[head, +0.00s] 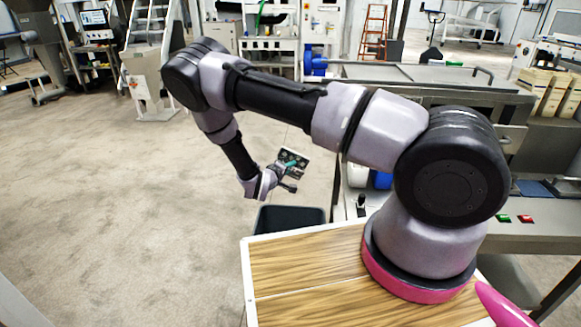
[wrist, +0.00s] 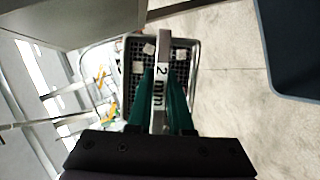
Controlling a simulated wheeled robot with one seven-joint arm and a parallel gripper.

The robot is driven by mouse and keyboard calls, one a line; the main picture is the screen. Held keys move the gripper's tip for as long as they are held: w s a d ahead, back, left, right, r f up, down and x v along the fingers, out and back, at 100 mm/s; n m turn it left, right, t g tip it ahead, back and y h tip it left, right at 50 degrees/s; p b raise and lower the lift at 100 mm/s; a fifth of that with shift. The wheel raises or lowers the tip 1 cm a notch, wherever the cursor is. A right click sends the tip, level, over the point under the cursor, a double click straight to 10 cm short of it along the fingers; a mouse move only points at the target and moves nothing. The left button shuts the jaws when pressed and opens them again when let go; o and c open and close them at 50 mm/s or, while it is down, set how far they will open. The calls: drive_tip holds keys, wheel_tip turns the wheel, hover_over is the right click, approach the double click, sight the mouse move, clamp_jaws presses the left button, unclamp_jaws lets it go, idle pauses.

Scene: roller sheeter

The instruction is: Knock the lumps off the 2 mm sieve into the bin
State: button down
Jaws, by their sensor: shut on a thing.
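The 2 mm sieve (wrist: 133,88) is a dark mesh tray in a pale metal frame, with a bar marked "2 mm" (wrist: 161,72). Several whitish lumps (wrist: 149,48) lie on its mesh. My gripper (wrist: 161,78) has its green fingers shut on the marked bar. In the head view my gripper (head: 284,168) holds the sieve (head: 298,158) in the air above and behind the bin; it looks tilted there. The dark bin (head: 291,219) stands just beyond the wooden top. What looks like its edge shows at the right in the wrist view (wrist: 290,50). The bin's inside is mostly hidden.
A wooden top (head: 310,262) with a pale rim lies in front of the bin. A steel machine bench (head: 430,85) stands to the right, with a white and a blue container (head: 381,180) near it. Open floor (head: 110,210) lies to the left.

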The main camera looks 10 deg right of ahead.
drive_tip(key=f+t+h, duration=0.1)
drive_tip(key=m+t+h, duration=0.1)
drive_tip(key=s+f+m+t+h, duration=0.1)
drive_tip(key=t, duration=0.1)
drive_tip(key=shift+a+f, duration=0.2)
drive_tip(key=shift+f, duration=0.1)
drive_tip(key=shift+r, duration=0.1)
idle(0.8)
drive_tip(key=shift+r, duration=0.55)
drive_tip(key=shift+f, duration=0.6)
